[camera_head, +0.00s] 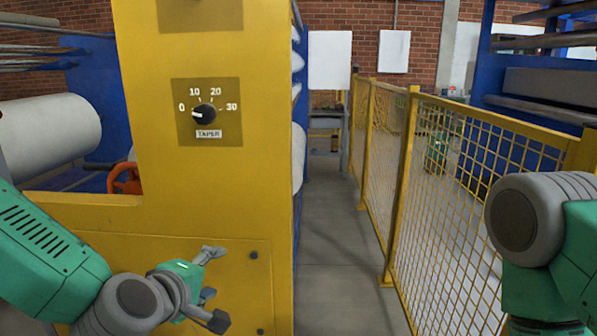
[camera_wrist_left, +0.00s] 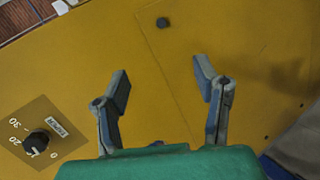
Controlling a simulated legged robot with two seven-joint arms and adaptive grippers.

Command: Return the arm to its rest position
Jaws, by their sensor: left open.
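My left gripper (camera_head: 214,288) is open and empty in the head view, low in front of the yellow machine panel (camera_head: 155,220). In the left wrist view the two fingers of my left gripper (camera_wrist_left: 162,84) stand wide apart, with only yellow panel between and beyond them. My left arm comes in from the lower left, bent at the wrist. A black taper knob (camera_head: 204,114) sits on its dial plate above the gripper, its pointer near 0. The knob also shows at the lower left of the wrist view (camera_wrist_left: 36,142), apart from the fingers. My right arm shows at the right edge; its gripper is out of view.
A yellow mesh fence (camera_head: 440,180) runs along the right of a clear grey aisle (camera_head: 335,240). A white roll (camera_head: 48,135) and an orange handwheel (camera_head: 125,178) are at the left. A blue machine frame (camera_head: 488,70) stands behind the fence.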

